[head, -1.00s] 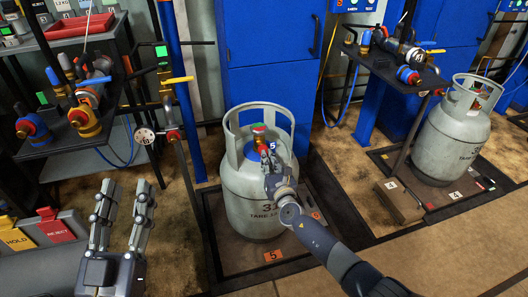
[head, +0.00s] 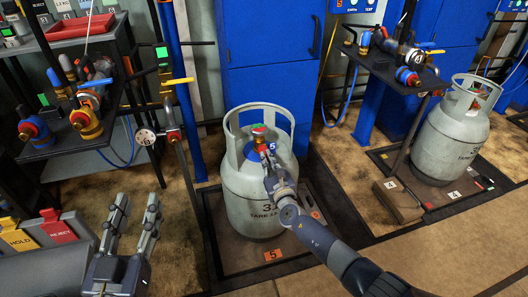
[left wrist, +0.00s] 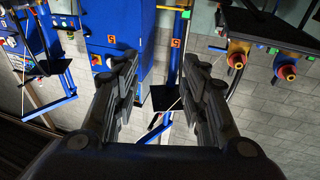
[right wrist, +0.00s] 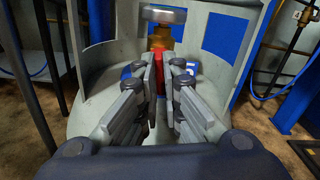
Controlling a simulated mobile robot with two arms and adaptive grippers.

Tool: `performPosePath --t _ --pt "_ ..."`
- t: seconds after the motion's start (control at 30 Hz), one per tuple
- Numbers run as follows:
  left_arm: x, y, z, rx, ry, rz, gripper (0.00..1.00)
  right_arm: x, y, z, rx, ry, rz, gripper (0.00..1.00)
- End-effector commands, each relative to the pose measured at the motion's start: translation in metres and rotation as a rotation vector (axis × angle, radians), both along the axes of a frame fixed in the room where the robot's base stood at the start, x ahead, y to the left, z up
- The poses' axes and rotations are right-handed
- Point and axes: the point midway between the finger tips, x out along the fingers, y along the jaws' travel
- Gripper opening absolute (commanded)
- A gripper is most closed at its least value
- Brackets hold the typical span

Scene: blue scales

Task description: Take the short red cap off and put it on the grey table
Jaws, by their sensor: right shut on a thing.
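A grey gas cylinder (head: 258,205) stands upright inside its collar, with a valve (head: 258,136) on top. My right gripper (head: 269,160) is in front of the valve. In the right wrist view it is shut on the short red cap (right wrist: 159,66). The brass valve (right wrist: 160,40) shows just behind the cap; I cannot tell how large any gap between them is. My left gripper (head: 137,205) is open and empty, over the left side. A grey table surface (head: 45,275) lies at the lower left.
Bins marked HOLD (head: 17,238) and REJECT (head: 58,226) stand at the grey table's back. A dark shelf with valve fittings (head: 85,118) is at the left. Another cylinder (head: 452,135) stands at the right. Blue cabinets (head: 270,70) close off the back.

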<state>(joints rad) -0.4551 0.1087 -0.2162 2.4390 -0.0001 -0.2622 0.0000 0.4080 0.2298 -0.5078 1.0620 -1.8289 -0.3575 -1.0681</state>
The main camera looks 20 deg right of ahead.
Motion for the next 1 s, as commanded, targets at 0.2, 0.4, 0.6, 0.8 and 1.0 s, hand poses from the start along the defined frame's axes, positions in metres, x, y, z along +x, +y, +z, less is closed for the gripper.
performPosePath --t 0.2,0.4,0.6,0.8,1.0 --pt "0.0 0.001 -0.009 0.012 0.045 0.002 0.4 0.0 0.0 -0.001 -0.042 0.001 0.001 0.0" --pt "0.0 0.001 -0.013 0.015 0.06 0.003 0.4 0.0 0.0 -0.001 -0.049 0.0 0.001 0.0" --pt "0.0 0.002 -0.012 0.016 0.058 0.003 0.4 0.0 0.0 -0.001 -0.051 0.0 0.001 0.0" --pt "0.001 0.002 -0.017 0.023 0.087 0.004 0.4 -0.001 0.0 -0.001 -0.09 -0.001 0.001 0.0" --pt "0.0 0.004 -0.03 0.037 0.147 0.008 0.4 -0.001 -0.001 -0.001 -0.137 -0.003 0.0 0.0"
